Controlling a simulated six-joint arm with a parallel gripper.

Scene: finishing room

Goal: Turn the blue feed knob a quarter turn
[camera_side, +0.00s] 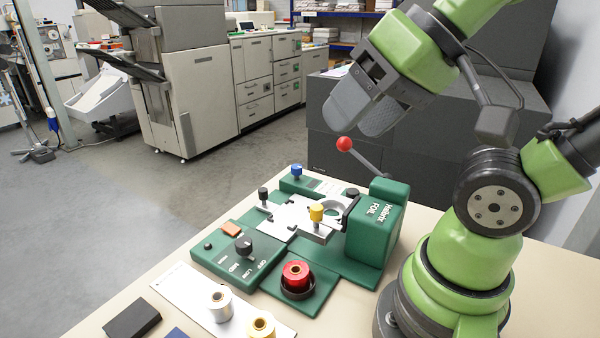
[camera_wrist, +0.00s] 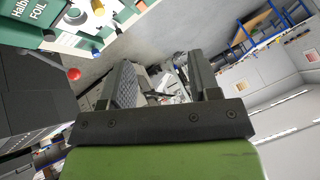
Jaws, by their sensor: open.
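The small blue feed knob (camera_side: 297,170) stands upright at the back left of the green foil machine (camera_side: 376,232) in the side view. In the wrist view, a small blue spot (camera_wrist: 95,52) at the edge of the machine seems to be the same knob. My gripper (camera_side: 362,108) is raised above and to the right of the knob, well apart from it. Its two grey fingers are spread with nothing between them. In the wrist view my gripper (camera_wrist: 161,72) points past the machine, toward the room.
A lever with a red ball (camera_side: 344,143) sticks up between my gripper and the machine. A yellow knob (camera_side: 317,212) and a black knob (camera_side: 263,193) stand near the blue one. Open air lies above the blue knob.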

